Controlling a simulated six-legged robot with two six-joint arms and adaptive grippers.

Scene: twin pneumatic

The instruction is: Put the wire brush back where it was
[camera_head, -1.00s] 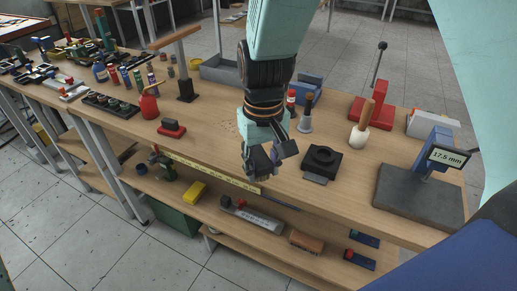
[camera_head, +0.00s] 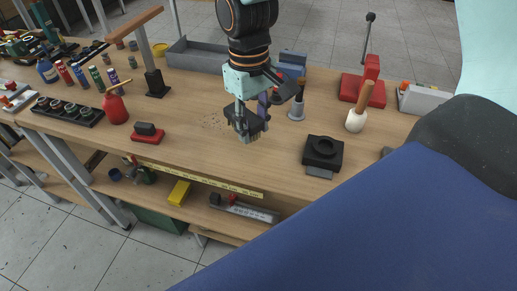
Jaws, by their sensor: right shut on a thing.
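My right gripper (camera_head: 247,130) hangs over the bench top (camera_head: 205,150), pointing down, near the middle. It is shut on a small dark thing at its fingertips. This is likely the wire brush, but the fingers cover most of it and its shape is hard to make out. I cannot tell whether it touches the bench. A patch of brown specks (camera_head: 212,121) lies on the wood just left of the gripper. My left gripper is not in view.
A black square block (camera_head: 323,151) and a wood-handled mallet (camera_head: 356,119) stand to the right. A red-and-black block (camera_head: 148,133) and a red bottle (camera_head: 115,107) are to the left. A grey tray (camera_head: 197,57) lies behind. The bench front between them is clear.

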